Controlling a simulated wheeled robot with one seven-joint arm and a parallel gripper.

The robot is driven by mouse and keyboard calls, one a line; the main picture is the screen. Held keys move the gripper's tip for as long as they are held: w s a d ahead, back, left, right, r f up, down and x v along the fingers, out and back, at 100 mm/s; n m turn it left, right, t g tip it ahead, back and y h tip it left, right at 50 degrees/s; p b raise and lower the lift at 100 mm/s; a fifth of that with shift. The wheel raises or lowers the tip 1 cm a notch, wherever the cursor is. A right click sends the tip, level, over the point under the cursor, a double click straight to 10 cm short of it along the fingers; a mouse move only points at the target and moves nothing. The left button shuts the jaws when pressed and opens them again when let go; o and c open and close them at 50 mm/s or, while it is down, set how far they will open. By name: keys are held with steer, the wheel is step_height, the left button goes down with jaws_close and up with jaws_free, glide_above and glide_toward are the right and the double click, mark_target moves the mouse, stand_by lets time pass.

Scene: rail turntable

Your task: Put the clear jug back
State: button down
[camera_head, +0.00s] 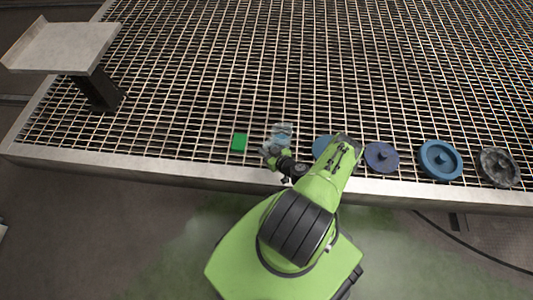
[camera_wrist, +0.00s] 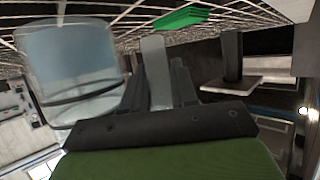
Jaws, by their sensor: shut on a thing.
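The clear jug (camera_head: 282,130) is see-through with a bluish tint. It is at my gripper (camera_head: 272,150), over the near edge of the metal grating in the head view. In the wrist view the jug (camera_wrist: 72,60) fills the upper left, and a pale upright strip, seemingly its handle, stands between the dark fingers of my gripper (camera_wrist: 157,85). The gripper is shut on the jug. I cannot tell whether the jug touches the grating.
To the right are a light-blue disc (camera_head: 321,146), a dark-blue disc (camera_head: 382,157), a teal wheel (camera_head: 440,160) and a grey wheel (camera_head: 499,167). A raised plate (camera_head: 62,46) stands far left.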

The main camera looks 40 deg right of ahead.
steer(key=shift+f, duration=0.85)
steer(key=shift+f, duration=0.2)
steer(key=c, duration=0.9)
jaws_free()
steer(key=shift+r, duration=0.1)
